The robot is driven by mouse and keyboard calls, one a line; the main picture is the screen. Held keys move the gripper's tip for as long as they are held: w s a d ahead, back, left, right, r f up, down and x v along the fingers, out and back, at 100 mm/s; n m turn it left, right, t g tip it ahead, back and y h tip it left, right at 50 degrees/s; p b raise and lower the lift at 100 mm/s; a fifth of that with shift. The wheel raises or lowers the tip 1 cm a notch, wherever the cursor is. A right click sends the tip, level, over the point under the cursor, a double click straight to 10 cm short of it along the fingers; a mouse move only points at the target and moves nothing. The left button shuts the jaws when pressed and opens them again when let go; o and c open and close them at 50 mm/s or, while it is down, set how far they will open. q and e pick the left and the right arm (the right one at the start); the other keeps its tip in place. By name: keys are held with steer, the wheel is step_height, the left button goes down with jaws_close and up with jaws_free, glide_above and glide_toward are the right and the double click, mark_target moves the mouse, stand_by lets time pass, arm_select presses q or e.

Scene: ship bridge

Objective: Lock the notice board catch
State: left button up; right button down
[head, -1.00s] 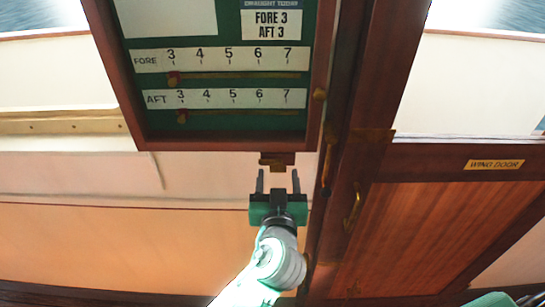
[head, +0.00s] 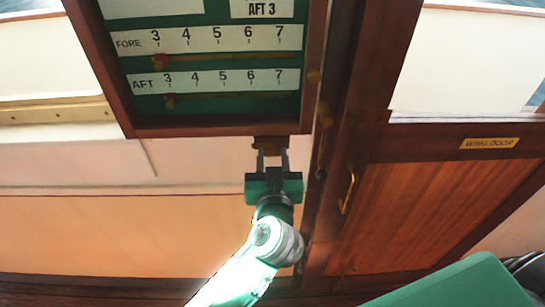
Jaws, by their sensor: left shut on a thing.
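The notice board (head: 219,126) is a wooden frame with a green back on the wall at upper middle. Its small brass catch (head: 268,144) hangs below the lower edge of the frame, right of the middle. My left gripper (head: 271,157) is directly under the board, fingers pointing up, shut on the catch. The fingers hide part of the catch, so I cannot tell its exact position. My right gripper is not in view; only a green part of my own body shows at lower right.
The board carries FORE and AFT scales with red-ended sliders (head: 170,101). To the right are a dark wooden post (head: 362,80) and the wing door (head: 420,215) with a brass handle (head: 348,190).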

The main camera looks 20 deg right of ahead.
arm_select(q)
steer(key=shift+m, duration=1.1)
steer(key=shift+m+p, duration=0.35)
steer(key=shift+m, duration=0.55)
steer(key=m+p, duration=0.2)
steer(key=m, duration=0.2)
steer(key=shift+r+m, duration=0.15)
steer(key=shift+m, duration=0.15)
steer(key=m+p, duration=0.3)
steer(key=m, duration=0.1)
steer(key=shift+m, duration=0.3)
steer(key=m+p, duration=0.3)
steer(key=m, duration=0.1)
steer(key=shift+m, duration=0.3)
